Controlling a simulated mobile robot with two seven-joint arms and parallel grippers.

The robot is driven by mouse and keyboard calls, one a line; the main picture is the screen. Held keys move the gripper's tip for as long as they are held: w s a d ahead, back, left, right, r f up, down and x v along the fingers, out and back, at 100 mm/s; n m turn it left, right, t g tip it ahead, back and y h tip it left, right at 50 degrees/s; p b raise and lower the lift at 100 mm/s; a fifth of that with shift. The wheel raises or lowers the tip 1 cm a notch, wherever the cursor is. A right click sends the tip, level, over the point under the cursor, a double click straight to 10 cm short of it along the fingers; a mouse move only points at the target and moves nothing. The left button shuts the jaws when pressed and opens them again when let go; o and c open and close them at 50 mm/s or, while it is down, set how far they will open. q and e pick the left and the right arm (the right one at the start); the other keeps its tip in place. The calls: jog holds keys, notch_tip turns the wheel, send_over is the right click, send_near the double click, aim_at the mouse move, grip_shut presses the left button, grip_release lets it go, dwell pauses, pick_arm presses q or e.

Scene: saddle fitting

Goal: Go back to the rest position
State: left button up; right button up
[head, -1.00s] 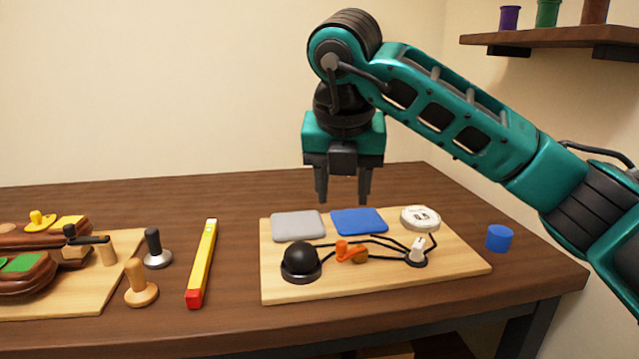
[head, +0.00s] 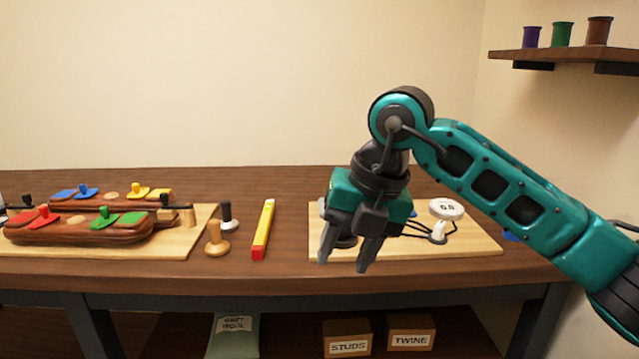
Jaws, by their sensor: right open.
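My right gripper (head: 341,266) is open and empty. It hangs tilted in front of the right wooden board, its fingertips near the board's front left edge in the picture. My right arm comes in from the right. The right board (head: 475,244) lies on the workbench (head: 270,279), and the gripper hides much of what lies on it. A white round piece marked 0.5 (head: 446,208) and a small white piece with a black cord (head: 438,232) show to the right of the gripper. My left gripper is not in view.
A left board (head: 190,240) carries brown pieces with coloured parts. A wooden-handled tool (head: 216,240), a black-handled tool (head: 228,216) and a yellow level (head: 264,228) lie between the boards. A wall shelf (head: 560,53) holds spools. Boxes labelled STUDS (head: 347,338) and TWINE (head: 411,333) stand below.

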jog(key=s+a+n+g+y+p, duration=0.25)
jog(key=s+a+g+y, duration=0.35)
jog(key=s+a+y, duration=0.45)
jog(key=w+d+r+m+t+y+p, duration=0.2)
jog(key=w+d+m+t+y+p, duration=0.35)
jog(key=m+t, duration=1.05)
jog(key=w+d+f+m+t+h, duration=0.1)
jog(key=d+f+m+t+h, duration=0.5)
jog(key=d+f+m+h, duration=0.65)
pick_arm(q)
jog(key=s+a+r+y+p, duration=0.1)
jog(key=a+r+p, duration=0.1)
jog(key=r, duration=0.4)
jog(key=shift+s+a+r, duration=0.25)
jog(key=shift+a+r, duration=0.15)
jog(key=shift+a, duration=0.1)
pick_arm(e)
jog(key=s+d+f+m+g+h, duration=0.2)
jog(key=s+d+f+m+g, duration=0.1)
jog(key=s+f, duration=0.4)
jog(key=s+d+f+m+g+h, duration=0.2)
jog(key=s+d+f+m+g, duration=0.1)
jog(key=s+f, duration=0.4)
notch_tip(320, 180, down, 2)
jog(key=shift+d+f+m+g, duration=0.2)
jog(key=shift+d+m+g, duration=0.1)
jog(key=shift+m+g, duration=0.3)
